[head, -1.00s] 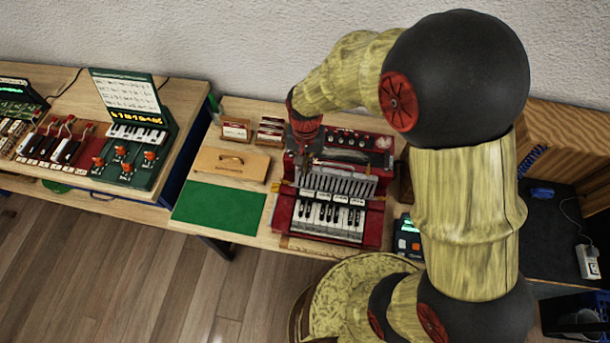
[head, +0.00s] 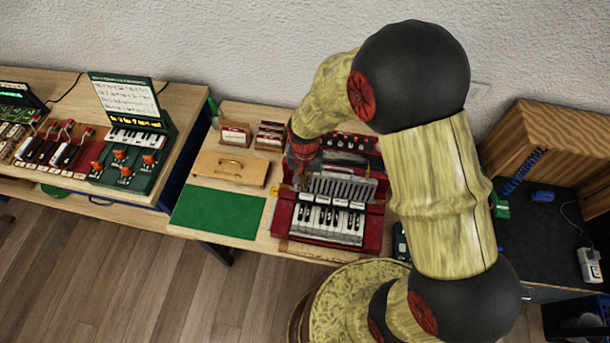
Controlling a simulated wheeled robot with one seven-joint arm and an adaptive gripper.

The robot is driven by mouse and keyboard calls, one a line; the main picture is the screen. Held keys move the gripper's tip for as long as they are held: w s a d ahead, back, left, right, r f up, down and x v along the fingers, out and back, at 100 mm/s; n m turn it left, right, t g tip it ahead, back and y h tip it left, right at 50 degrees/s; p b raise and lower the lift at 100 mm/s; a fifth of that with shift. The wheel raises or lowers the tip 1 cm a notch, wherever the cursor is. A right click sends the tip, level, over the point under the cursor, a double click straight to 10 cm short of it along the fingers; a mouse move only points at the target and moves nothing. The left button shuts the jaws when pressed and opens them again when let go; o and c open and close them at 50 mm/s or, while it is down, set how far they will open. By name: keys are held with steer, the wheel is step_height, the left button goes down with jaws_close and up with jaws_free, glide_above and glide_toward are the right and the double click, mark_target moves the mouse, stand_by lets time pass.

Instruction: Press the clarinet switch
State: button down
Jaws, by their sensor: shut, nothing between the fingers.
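A red accordion-like instrument (head: 372,231) stands on the wooden table, with white and black piano keys (head: 328,222) at its front and a silver slatted grille (head: 341,187) behind them. A row of small pale tabs (head: 340,202) lies between grille and keys; their lettering is too small to read, so I cannot tell which is the clarinet switch. My gripper (head: 299,181) points down over the instrument's left side, beside the grille's left end. It is shut and empty. The fingertips are small and dark, and I cannot tell whether they touch anything. My arm hides part of the instrument's back right.
A green mat (head: 217,212) and a wooden board with a handle (head: 231,168) lie left of the instrument. Small card boxes (head: 235,134) stand behind. A left table holds a green keyboard unit (head: 130,160). A dark surface (head: 545,235) lies to the right.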

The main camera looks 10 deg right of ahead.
mark_target(306, 198)
step_height(306, 198, down, 6)
steer(key=shift+f+b, duration=0.25)
steer(key=shift+b, duration=0.1)
step_height(306, 198, down, 2)
steer(key=shift+s+f+b, duration=0.1)
steer(key=shift+b, duration=0.45)
steer(key=shift+s, duration=0.25)
steer(key=shift+w+r+p, duration=0.1)
steer(key=shift+r+p, duration=0.35)
step_height(306, 198, up, 14)
steer(key=p, duration=0.3)
steer(key=shift+w, duration=0.2)
